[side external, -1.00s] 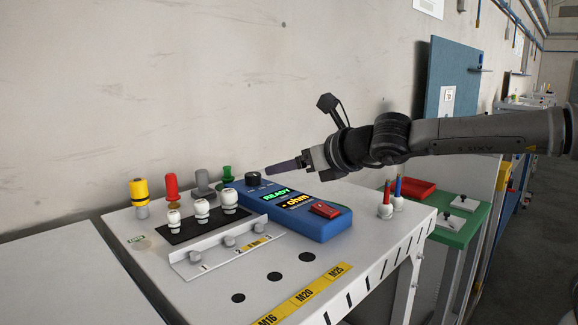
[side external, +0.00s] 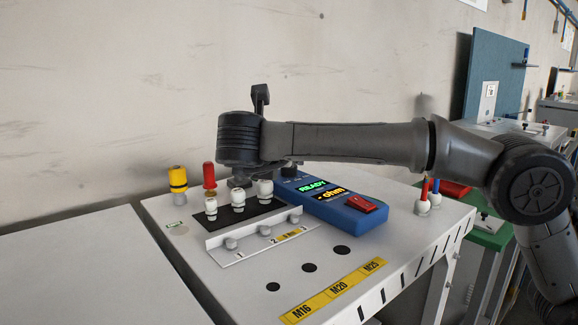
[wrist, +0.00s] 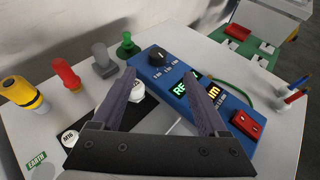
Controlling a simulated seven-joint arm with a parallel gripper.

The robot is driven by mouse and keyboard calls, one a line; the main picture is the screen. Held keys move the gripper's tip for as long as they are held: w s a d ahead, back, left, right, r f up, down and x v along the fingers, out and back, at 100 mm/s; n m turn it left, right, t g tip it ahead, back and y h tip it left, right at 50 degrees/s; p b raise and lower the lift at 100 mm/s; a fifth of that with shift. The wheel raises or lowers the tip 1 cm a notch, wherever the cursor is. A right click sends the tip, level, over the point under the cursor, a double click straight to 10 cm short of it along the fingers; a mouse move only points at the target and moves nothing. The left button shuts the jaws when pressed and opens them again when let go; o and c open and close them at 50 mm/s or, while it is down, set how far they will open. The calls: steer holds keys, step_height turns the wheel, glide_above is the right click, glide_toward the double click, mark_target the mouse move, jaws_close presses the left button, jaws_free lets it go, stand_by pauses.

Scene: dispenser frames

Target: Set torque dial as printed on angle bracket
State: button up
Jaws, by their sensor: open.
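The white angle bracket (side external: 262,243) stands at the front of the bench in the side view, numbered 1, 2, 3, with a small yellow label (side external: 288,237) whose print is too small to read surely. A black dial (wrist: 157,55) sits on the blue meter (side external: 335,212), which reads READY and ohm; marks below the dial are too small to read. My gripper (wrist: 160,75) is open, its two fingers apart above the bench between the white fittings and the meter.
A yellow-black handle (wrist: 22,93), a red handle (wrist: 66,73), a grey one (wrist: 103,62) and a green one (wrist: 127,45) stand in a row behind. White fittings (side external: 265,190) stand on a black plate. Red and blue probes (side external: 430,188) stand at right. The bench front left is clear.

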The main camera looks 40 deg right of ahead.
mark_target(289, 170)
steer(key=x, duration=1.3)
steer(key=shift+w+f, duration=0.15)
steer(key=shift+f, duration=0.1)
steer(key=shift+c, duration=0.4)
jaws_close()
